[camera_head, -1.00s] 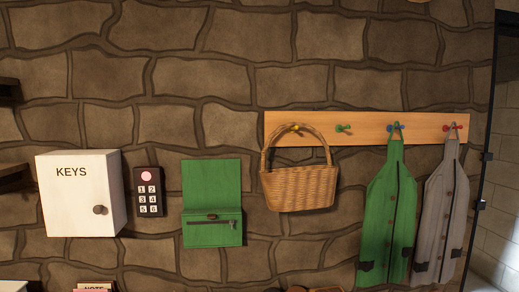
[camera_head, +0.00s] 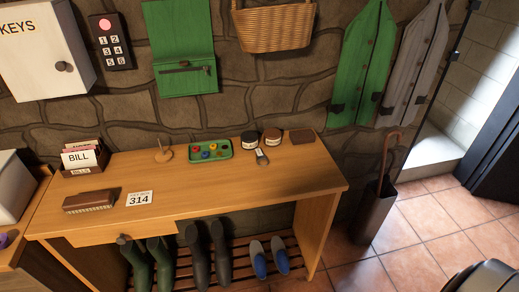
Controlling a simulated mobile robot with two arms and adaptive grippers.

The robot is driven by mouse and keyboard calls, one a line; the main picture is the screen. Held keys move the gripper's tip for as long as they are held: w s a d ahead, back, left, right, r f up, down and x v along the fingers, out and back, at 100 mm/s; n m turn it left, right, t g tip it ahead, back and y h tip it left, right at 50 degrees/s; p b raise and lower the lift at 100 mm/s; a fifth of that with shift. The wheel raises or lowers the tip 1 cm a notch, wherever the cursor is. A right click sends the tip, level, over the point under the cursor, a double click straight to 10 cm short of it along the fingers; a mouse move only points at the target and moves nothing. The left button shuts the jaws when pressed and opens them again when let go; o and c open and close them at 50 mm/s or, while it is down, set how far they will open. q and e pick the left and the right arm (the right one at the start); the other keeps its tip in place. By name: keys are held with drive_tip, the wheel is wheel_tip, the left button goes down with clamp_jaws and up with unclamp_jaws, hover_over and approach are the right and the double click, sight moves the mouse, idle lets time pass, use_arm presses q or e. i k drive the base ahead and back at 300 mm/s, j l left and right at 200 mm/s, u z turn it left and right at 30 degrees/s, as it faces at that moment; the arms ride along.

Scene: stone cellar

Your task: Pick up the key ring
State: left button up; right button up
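I cannot make out a key ring for certain. A small grey item with a forked or looped end (camera_head: 262,157) lies on the wooden table (camera_head: 250,190), in front of two small round tins; it is too small to tell whether it is the key ring. The white box marked KEYS (camera_head: 38,62) hangs on the wall at upper left, its door shut, its inside hidden. A keypad (camera_head: 110,42) with a red light is beside it. A card reading 314 (camera_head: 139,199) lies on the table. Neither of my grippers is in view.
On the table are a green tray (camera_head: 223,154) with several coloured bits, a brown brush (camera_head: 88,201), a letter holder (camera_head: 85,168) and a small wooden stand (camera_head: 163,154). Boots and slippers (camera_head: 259,261) sit on a rack below. An umbrella stand (camera_head: 374,212) is at right.

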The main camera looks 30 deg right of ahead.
sight(261, 157)
drive_tip(key=l+u, duration=0.1)
drive_tip(key=u, duration=0.25)
drive_tip(key=l+u, duration=0.1)
drive_tip(key=u, duration=0.25)
drive_tip(key=l+u, duration=0.15)
drive_tip(key=l, duration=0.3)
drive_tip(key=k+l+u, duration=0.2)
drive_tip(key=l, duration=0.25)
drive_tip(key=l+u, duration=0.15)
drive_tip(key=l, duration=0.3)
drive_tip(key=k+l+u, duration=0.15)
drive_tip(key=l, duration=0.25)
drive_tip(key=k+l+u, duration=0.2)
drive_tip(key=l, duration=0.2)
